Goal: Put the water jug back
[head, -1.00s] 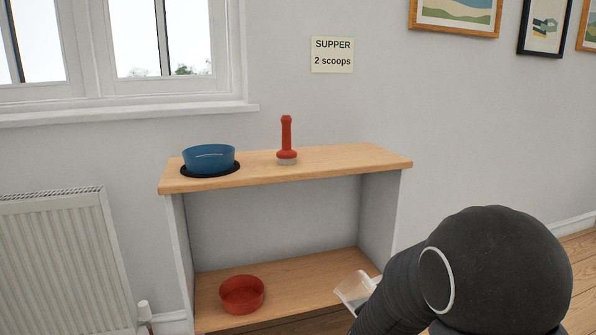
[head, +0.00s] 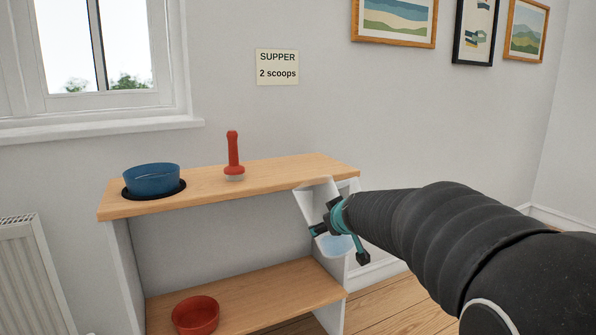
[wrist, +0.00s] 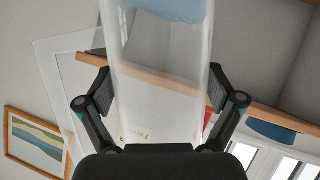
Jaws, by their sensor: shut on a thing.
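The clear water jug (head: 317,200) is in front of the right end of the shelf unit in the head view, slightly tilted, with pale blue water low inside. My gripper (head: 338,229) is shut around the jug's sides and holds it off the floor. In the wrist view the jug (wrist: 160,65) fills the middle between the two black fingers, with blue water at the picture's top; this view is turned over. My fingers hide part of the jug in the head view. I cannot tell whether it touches the shelf edge.
The wooden top shelf (head: 285,174) holds a blue bowl (head: 151,179) on a black round mat (head: 181,190) and a red-handled tool (head: 233,155). A red bowl (head: 195,315) sits on the lower shelf (head: 255,293). The top shelf's right part is clear. A sign (head: 277,67) hangs above.

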